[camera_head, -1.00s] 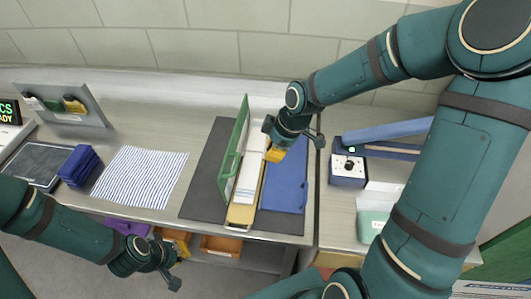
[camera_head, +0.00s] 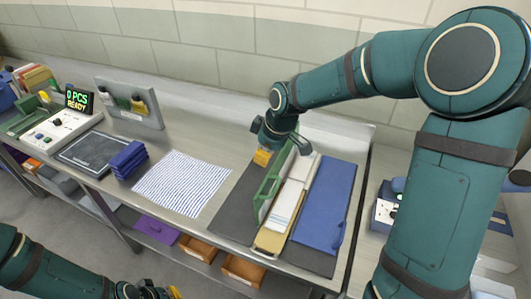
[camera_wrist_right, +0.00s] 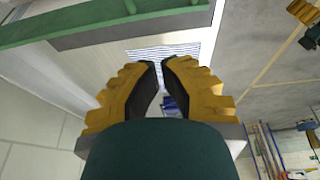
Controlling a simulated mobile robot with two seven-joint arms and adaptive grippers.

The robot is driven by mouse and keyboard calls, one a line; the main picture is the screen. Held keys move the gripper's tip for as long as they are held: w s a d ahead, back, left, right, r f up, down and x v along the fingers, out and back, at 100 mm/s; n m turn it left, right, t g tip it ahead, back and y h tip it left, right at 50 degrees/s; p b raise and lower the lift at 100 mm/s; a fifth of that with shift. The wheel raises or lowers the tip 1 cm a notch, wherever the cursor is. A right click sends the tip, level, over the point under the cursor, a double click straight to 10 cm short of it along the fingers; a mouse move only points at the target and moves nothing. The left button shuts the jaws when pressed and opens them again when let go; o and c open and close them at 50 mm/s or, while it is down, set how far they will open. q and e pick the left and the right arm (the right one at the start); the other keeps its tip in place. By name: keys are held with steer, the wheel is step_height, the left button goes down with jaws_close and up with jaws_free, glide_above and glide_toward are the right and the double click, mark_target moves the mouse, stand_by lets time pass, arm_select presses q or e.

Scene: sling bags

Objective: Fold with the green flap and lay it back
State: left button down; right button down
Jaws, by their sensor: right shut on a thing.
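The green flap (camera_head: 272,190) stands on edge, upright or slightly tilted, along the left side of a white strip (camera_head: 290,202) on a tan board (camera_head: 268,240). My right gripper (camera_head: 262,158) is beside the flap's far end, on its left, above the dark mat. Its yellow fingers (camera_wrist_right: 160,70) are shut in the right wrist view; what is between them cannot be made out. The flap crosses the top of that view as a green bar (camera_wrist_right: 110,25), apart from the fingertips. My left gripper (camera_head: 150,290) is cut off at the bottom edge; its opening is unclear.
A blue panel (camera_head: 325,200) lies right of the white strip, on the dark mat (camera_head: 230,215). A striped cloth (camera_head: 182,183) and folded blue cloths (camera_head: 125,160) lie to the left. Orange bins (camera_head: 243,270) sit below the table. A sign (camera_head: 77,100) reads 0 PCS READY.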

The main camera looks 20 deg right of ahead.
glide_above(266, 184)
steer(key=w+a, duration=0.2)
step_height(266, 184, down, 5)
steer(key=shift+s+d+f, duration=1.05)
steer(key=shift+d+f, duration=0.05)
steer(key=shift+s+d+f, duration=0.25)
steer(key=shift+s, duration=0.1)
steer(key=s+d+b, duration=0.1)
steer(key=s+d+f+b, duration=0.1)
steer(key=s+d, duration=0.1)
steer(key=shift+s, duration=0.25)
steer(key=shift+r, duration=0.1)
